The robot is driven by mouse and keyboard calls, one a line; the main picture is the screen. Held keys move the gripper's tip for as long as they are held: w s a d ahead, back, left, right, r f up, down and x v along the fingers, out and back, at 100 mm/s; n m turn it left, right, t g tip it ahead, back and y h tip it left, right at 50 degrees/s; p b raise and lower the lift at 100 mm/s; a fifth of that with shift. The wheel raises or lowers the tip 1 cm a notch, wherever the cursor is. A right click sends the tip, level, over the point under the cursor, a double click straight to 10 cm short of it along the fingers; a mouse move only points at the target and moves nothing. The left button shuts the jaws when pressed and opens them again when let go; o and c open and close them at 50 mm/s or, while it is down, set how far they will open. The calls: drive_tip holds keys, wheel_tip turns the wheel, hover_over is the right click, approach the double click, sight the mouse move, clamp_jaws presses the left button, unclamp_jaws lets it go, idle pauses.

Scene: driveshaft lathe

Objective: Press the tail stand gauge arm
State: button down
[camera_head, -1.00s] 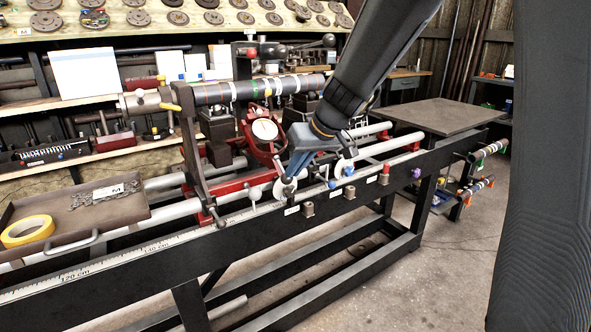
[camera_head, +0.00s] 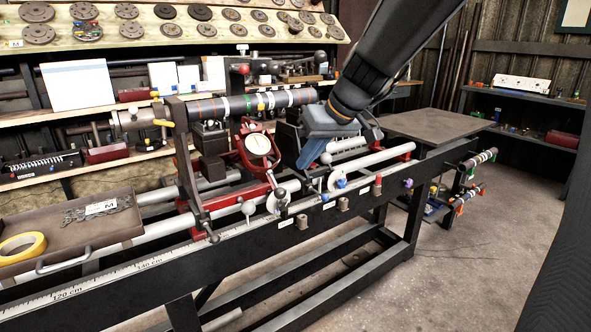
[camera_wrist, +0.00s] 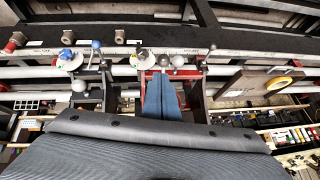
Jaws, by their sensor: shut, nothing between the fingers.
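A round white-faced dial gauge (camera_head: 258,145) sits in a red bracket (camera_head: 243,165) on the lathe bed, in the middle of the head view. I cannot tell for sure which part is the tail stand gauge arm. My gripper (camera_head: 303,166) has blue fingers, shut and empty, pointing down and left just right of the gauge. They appear apart from it, but the depth is unclear. In the wrist view my gripper (camera_wrist: 162,80) shows its two blue fingers together, above red parts of the bed, with ball-ended levers (camera_wrist: 171,60) beyond the tips.
A driveshaft (camera_head: 250,103) with coloured bands lies across the stands. White handwheels (camera_head: 337,180) and small knobs line the bed's front rail. A tray (camera_head: 105,238) with yellow tape (camera_head: 22,247) is at left. A bare tabletop (camera_head: 435,124) stands at right.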

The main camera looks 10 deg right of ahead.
drive_tip(key=shift+s+d+r, duration=0.35)
drive_tip(key=shift+s+r, duration=0.2)
drive_tip(key=shift+s+d+r, duration=0.3)
drive_tip(key=shift+s+r, duration=0.2)
drive_tip(key=s+d+f+m+g+h+p, duration=0.1)
drive_tip(key=s+f+g+h, duration=0.1)
drive_tip(key=s+f, duration=0.6)
drive_tip(key=s+f+m+g+h+p, duration=0.1)
drive_tip(key=s+f+m+g+p, duration=0.1)
drive_tip(key=s+f, duration=0.7)
drive_tip(key=s+g, duration=0.1)
drive_tip(key=s, duration=0.3)
drive_tip(key=shift+s+d+f+m+g+h, duration=0.2)
drive_tip(key=shift+s+d+m+g+h, duration=0.1)
drive_tip(key=shift+s+d+h, duration=0.1)
